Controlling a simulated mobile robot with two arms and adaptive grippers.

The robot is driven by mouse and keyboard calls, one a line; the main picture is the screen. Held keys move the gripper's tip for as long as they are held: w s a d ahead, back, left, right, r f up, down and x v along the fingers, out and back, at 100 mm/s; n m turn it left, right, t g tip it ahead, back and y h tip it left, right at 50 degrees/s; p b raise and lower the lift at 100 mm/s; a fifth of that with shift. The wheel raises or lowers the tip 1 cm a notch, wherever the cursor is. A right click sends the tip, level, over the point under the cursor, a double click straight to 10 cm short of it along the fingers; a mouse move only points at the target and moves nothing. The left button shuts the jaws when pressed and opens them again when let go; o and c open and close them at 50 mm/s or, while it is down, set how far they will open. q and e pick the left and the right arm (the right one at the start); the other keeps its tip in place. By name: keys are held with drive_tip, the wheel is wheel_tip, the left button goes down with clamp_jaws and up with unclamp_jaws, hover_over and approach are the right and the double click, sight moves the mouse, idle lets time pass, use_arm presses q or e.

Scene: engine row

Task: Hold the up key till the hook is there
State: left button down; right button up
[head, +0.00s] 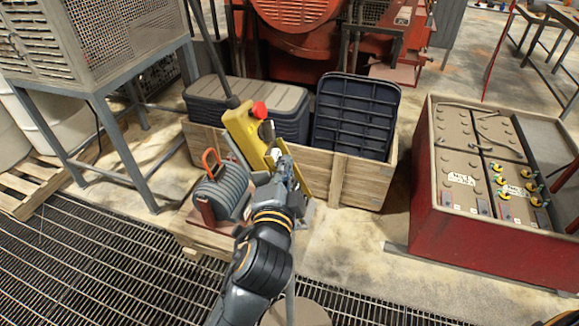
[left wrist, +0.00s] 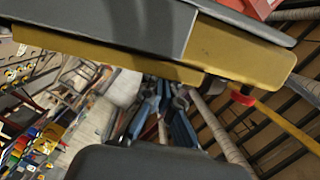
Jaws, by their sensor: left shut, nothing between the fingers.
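A yellow control pendant (head: 246,134) with a red button at its top hangs in front of a wooden crate, under a dark cable. My left gripper (head: 274,152) is shut and empty at the pendant's face. Whether its tips press a key cannot be told, and the key marks are hidden. In the left wrist view the pendant's yellow side (left wrist: 235,55) spans the top, and my shut fingers (left wrist: 165,95) show below it. I cannot make out a lifting hook. My right gripper is not in view.
A cable reel (head: 221,193) with an orange loop stands left of the pendant. The wooden crate (head: 362,182) holds dark plastic bins (head: 355,115). A red battery box (head: 490,240) stands at right. A metal-legged cage (head: 95,45) is at left. Grating covers the floor in front.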

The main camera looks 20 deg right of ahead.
use_arm(q)
drive_tip(key=shift+w+a+f+y, duration=0.25)
drive_tip(key=shift+a+f+y, duration=0.05)
drive_tip(key=shift+a+f, duration=0.25)
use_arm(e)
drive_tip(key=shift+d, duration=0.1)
use_arm(q)
drive_tip(key=d+v, duration=0.1)
drive_tip(key=v, duration=0.6)
drive_tip(key=shift+s, duration=0.4)
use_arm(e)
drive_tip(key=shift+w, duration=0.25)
use_arm(q)
drive_tip(key=shift+s, duration=0.1)
